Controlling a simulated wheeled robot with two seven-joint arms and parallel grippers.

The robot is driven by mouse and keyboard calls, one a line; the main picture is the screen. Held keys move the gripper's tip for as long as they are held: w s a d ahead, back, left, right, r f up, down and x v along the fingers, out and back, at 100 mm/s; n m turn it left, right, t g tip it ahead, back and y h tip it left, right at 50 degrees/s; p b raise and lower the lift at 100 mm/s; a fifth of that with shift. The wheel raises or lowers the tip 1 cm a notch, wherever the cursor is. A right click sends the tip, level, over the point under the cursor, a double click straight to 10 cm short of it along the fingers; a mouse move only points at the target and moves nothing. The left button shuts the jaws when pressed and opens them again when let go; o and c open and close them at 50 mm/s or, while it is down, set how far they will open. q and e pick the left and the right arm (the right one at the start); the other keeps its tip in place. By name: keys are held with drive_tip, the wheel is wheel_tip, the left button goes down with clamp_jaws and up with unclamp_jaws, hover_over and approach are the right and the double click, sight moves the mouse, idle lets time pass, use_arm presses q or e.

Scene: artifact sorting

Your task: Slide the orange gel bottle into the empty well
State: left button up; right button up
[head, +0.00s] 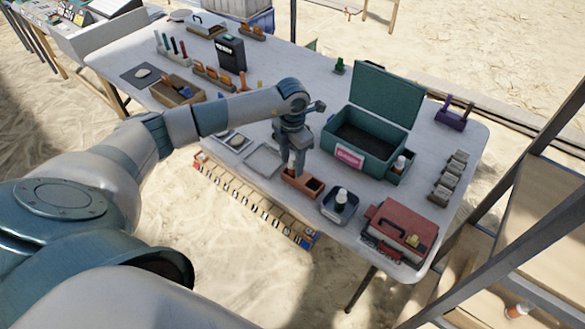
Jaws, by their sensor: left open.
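My left gripper (297,168) points down over a small reddish-brown box with wells (303,191) near the table's front edge. Its jaws are open, with the fingertips at or just above the box's left part. A pale shape shows between the fingers; I cannot tell whether it is a bottle or part of the gripper. The right well (313,187) of the box looks dark and empty. The left well is mostly hidden by the gripper. I cannot clearly make out an orange gel bottle on the table. My right gripper is not in view.
A blue-grey tray (328,210) with a white-capped bottle (342,196) stands just right of the box. An open teal case (371,151) stands behind, a red toolbox (399,231) at the front right. A flat grey tray (263,160) lies left of the box.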

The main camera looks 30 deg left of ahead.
use_arm(q)
clamp_jaws()
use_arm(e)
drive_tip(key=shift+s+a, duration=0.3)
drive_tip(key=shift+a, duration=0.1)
use_arm(q)
drive_tip(key=shift+r, duration=0.15)
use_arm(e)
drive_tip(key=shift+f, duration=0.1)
